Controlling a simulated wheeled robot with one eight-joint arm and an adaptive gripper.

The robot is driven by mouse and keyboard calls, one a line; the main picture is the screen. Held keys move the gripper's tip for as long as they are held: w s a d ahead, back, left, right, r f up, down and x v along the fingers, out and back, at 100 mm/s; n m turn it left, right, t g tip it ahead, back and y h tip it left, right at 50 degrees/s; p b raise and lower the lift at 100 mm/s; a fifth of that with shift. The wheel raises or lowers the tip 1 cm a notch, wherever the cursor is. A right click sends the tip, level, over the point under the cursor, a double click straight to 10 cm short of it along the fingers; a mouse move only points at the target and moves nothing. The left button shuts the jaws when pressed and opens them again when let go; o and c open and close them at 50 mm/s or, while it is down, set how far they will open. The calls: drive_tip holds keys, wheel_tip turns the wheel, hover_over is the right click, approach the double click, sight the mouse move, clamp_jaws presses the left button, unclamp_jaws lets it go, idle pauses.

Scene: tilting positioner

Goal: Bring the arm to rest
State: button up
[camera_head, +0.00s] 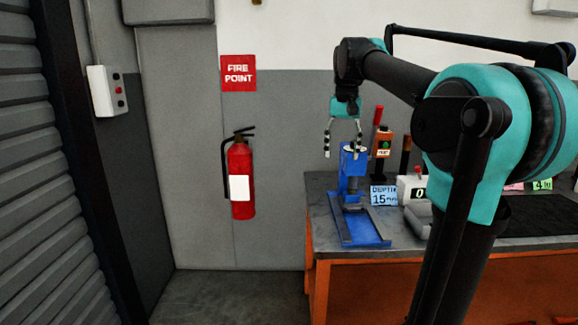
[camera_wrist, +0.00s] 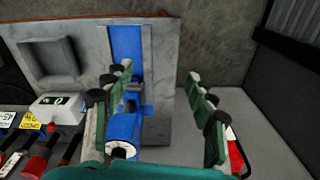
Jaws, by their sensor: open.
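My gripper (camera_head: 343,152) is open and points down near the top of the blue positioner (camera_head: 354,188) in the head view. In the wrist view its two green fingers (camera_wrist: 160,70) are spread wide with nothing between the tips. The positioner has a flat blue base on the bench and an upright blue body with a light round top. In the wrist view the positioner (camera_wrist: 125,128) lies mostly behind and beside the left finger, which hides part of it. I cannot tell the exact height gap. My teal and black arm reaches in from the right.
The grey-topped orange bench (camera_head: 322,215) holds a blue "DEPTH 15" sign (camera_head: 384,195), a white counter box (camera_head: 408,187) and a red-handled lever (camera_head: 378,115) near the positioner. A fire extinguisher (camera_head: 241,180) hangs on the wall to the left. The floor left of the bench is clear.

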drive_tip(key=s+d+f+n+t, duration=0.1)
drive_tip(key=s+f, duration=0.3)
drive_tip(key=f, duration=0.7)
drive_tip(key=s+d+f+t, duration=0.1)
drive_tip(key=s+f, duration=0.2)
drive_tip(key=f, duration=0.7)
drive_tip(key=s+d+f+n+t, duration=0.1)
drive_tip(key=s+f, duration=1.3)
drive_tip(key=f, duration=0.2)
drive_tip(key=shift+s+d+f+t, duration=0.3)
drive_tip(key=shift+s+d+f, duration=0.05)
drive_tip(key=shift+s+f, duration=0.05)
